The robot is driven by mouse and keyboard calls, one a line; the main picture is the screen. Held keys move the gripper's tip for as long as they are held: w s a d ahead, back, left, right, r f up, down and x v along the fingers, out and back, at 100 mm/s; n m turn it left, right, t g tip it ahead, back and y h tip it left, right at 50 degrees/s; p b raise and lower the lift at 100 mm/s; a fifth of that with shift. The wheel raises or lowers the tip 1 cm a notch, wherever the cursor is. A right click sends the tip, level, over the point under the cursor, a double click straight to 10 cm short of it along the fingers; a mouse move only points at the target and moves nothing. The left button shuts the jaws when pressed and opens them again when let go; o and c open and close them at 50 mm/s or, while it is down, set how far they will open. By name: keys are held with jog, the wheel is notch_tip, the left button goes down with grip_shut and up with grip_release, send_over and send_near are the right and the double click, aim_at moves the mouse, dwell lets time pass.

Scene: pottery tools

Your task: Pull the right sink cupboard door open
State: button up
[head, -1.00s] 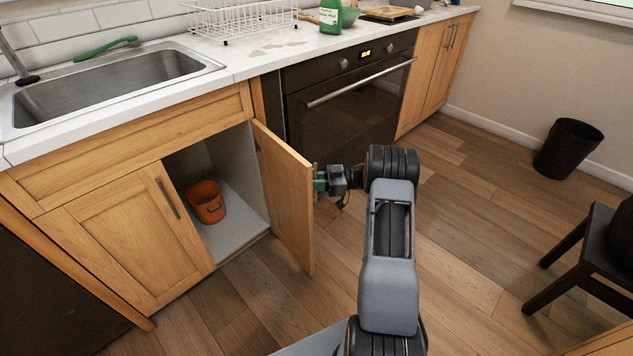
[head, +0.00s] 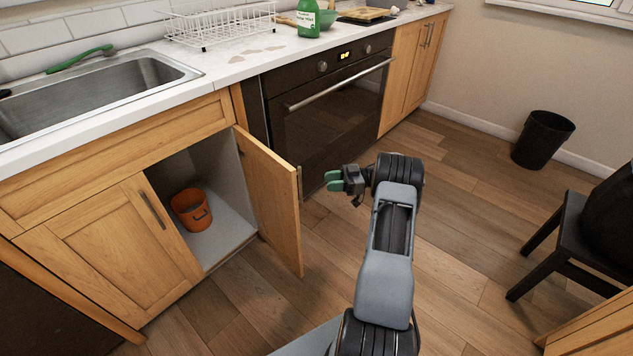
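The right sink cupboard door (head: 270,205) stands swung wide open, jutting out into the room from its hinges beside the oven. Its outer face is turned away, and a sliver of its metal handle (head: 299,183) shows past its free edge. My gripper (head: 334,181) has green fingertips and is just right of that edge, apart from the door. Its two fingers show separately with a gap between them, and it is empty. The open sink cupboard shows a pale floor (head: 222,232).
An orange bucket (head: 191,210) stands inside the cupboard. The left cupboard door (head: 112,245) is closed. The oven (head: 325,115) is behind the open door. A black bin (head: 542,140) and a dark chair (head: 560,250) stand at the right. The wooden floor between is clear.

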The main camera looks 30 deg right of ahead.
jog(key=shift+v, duration=1.65)
jog(key=w+a+r+m+t+h+p, duration=0.1)
jog(key=w+a+r+t+h+p, duration=0.15)
jog(key=w+r, duration=0.4)
jog(key=w+a+r+m+t+h+p, duration=0.1)
jog(key=w+a+r+t+h+p, duration=0.2)
jog(key=r, duration=0.7)
jog(key=a+r+m+t+h+p, duration=0.2)
jog(key=r+m+h+p, duration=0.3)
jog(key=r, duration=0.6)
jog(key=a+r+m+t+h+p, duration=0.1)
jog(key=a+r+m+h+p, duration=0.15)
jog(key=r+h+p, duration=0.55)
jog(key=s+a+r+m+g+p, duration=0.1)
jog(key=s+a+g+p, duration=0.1)
jog(key=s, duration=0.8)
jog(key=s+a+r+m+g+y+p, duration=0.1)
jog(key=s+a+g, duration=0.4)
jog(key=s, duration=0.5)
jog(key=s+a+r+m+g+p, duration=0.2)
jog(key=s+a+g+p, duration=0.2)
jog(key=s+a, duration=0.3)
jog(key=s, duration=0.3)
jog(key=shift+s+a+r+y, duration=0.25)
jog(key=shift+s+r+y, duration=0.1)
jog(key=shift+r, duration=0.05)
jog(key=shift+d+m, duration=0.1)
jog(key=shift+m, duration=0.15)
